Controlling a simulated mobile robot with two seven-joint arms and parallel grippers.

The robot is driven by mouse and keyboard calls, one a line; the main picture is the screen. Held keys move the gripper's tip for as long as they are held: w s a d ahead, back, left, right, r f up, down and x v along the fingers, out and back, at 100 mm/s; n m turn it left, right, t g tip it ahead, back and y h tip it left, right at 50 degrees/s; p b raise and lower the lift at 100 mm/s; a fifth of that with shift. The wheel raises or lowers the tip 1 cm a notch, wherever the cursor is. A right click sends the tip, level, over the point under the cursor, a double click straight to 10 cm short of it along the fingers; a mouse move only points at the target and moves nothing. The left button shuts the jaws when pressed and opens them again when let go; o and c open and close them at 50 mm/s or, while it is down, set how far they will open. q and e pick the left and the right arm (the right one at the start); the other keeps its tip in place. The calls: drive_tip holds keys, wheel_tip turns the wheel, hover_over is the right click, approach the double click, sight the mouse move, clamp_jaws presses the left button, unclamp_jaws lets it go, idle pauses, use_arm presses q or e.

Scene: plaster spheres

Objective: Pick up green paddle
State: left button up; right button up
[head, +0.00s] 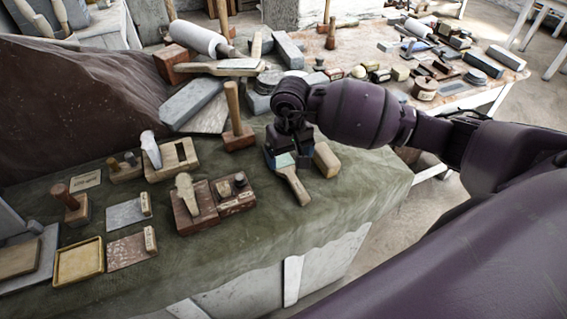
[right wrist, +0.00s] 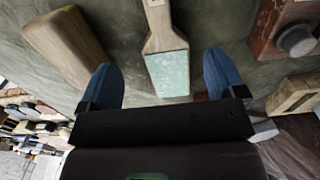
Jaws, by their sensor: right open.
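The green paddle (head: 289,175) lies on the cloth-covered table, with a wooden handle and a pale green face. In the head view its handle points toward the front edge and my right gripper partly hides its face. In the right wrist view the paddle (right wrist: 167,70) lies between the two blue fingers, its handle pointing up in the picture. My right gripper (head: 291,157) is open over the paddle's green end, with a gap to each side of the paddle. The right gripper (right wrist: 165,82) holds nothing. My left gripper is not in view.
A tan wooden block (head: 326,160) lies close to the right of the paddle. A wooden box with a dark knob (head: 234,192) stands to the left, and a wooden mallet (head: 237,118) stands behind. Bare green cloth (head: 345,205) lies toward the front right.

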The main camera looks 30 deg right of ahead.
sight(288, 168)
drive_tip(key=f, duration=0.3)
drive_tip(key=shift+a+f+p, duration=0.15)
drive_tip(key=shift+a+p, duration=0.15)
drive_tip(key=shift+p, duration=0.05)
drive_tip(key=shift+f, duration=0.6)
drive_tip(key=c, duration=1.1)
drive_tip(key=shift+o, duration=0.2)
wheel_tip(288, 168, up, 20)
drive_tip(key=b, duration=0.1)
